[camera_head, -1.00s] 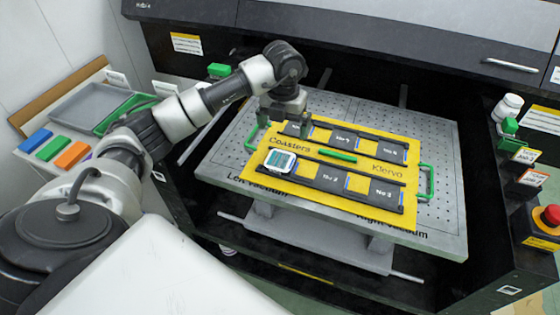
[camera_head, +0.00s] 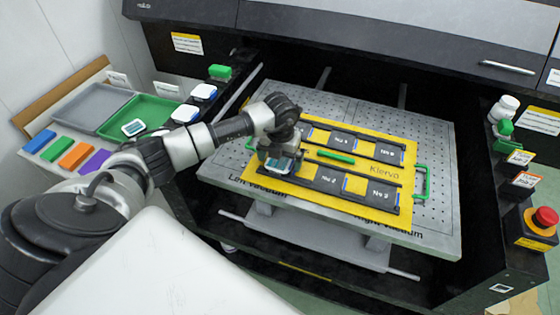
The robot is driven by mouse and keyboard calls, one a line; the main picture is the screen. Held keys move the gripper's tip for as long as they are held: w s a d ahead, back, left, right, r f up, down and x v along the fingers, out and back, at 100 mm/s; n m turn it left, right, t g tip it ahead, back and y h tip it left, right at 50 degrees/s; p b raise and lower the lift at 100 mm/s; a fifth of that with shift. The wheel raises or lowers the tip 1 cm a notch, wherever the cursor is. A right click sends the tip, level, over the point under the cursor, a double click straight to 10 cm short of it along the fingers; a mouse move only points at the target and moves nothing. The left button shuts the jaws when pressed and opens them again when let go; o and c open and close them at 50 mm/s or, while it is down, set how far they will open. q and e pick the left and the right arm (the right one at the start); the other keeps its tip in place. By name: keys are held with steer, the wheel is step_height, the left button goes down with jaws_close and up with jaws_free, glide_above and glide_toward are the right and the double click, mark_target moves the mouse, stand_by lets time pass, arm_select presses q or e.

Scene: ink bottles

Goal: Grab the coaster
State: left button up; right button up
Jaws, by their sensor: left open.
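The coaster (camera_head: 281,165), a small white square with a teal printed face, sits at the left front slot of the yellow jig (camera_head: 308,199). My left gripper (camera_head: 278,156) is right over it, open and pointing down, and hides part of it. I cannot tell whether the fingers touch its sides. My right gripper is not in view.
The jig has dark numbered slots and green side handles (camera_head: 427,182) on a perforated grey bed (camera_head: 440,150). At the left, a green tray (camera_head: 155,106) holds another printed coaster (camera_head: 134,127). A red emergency button (camera_head: 547,215) stands at the right.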

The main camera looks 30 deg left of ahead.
arm_select(q)
steer(key=c, duration=0.9)
steer(key=shift+r, duration=0.1)
steer(key=shift+c, duration=0.2)
